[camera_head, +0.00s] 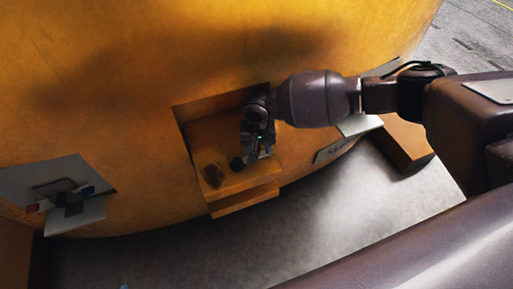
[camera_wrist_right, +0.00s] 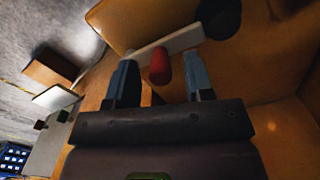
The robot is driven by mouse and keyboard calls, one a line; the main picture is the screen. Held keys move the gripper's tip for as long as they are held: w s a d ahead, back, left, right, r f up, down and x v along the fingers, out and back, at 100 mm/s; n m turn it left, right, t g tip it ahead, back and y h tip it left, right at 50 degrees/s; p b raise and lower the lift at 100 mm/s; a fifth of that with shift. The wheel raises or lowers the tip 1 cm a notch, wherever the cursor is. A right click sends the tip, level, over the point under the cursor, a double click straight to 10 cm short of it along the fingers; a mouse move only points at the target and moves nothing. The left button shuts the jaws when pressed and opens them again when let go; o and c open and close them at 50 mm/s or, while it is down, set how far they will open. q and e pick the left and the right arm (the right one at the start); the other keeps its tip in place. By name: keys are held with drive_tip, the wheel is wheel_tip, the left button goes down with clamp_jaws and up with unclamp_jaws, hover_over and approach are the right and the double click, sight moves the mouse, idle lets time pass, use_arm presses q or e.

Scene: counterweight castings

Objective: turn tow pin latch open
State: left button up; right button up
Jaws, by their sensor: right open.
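The tow pin latch shows in the right wrist view as a pale flat bar (camera_wrist_right: 182,40) with a red knob (camera_wrist_right: 160,66). My right gripper (camera_wrist_right: 161,60) is open, with one finger on each side of the red knob; I cannot tell whether either finger touches it. In the head view my right gripper (camera_head: 258,148) reaches into a recess (camera_head: 225,130) in the large yellow casting (camera_head: 130,90) and hides most of the latch. A dark round part (camera_head: 237,163) lies beside the gripper. My left gripper is not in view.
A grey plate with a bracket (camera_head: 65,195) is at the left. An orange block (camera_head: 405,145) is at the right. The grey floor (camera_head: 340,210) in front is clear.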

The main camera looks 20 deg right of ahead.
drive_tip(key=shift+f, duration=0.45)
clamp_jaws()
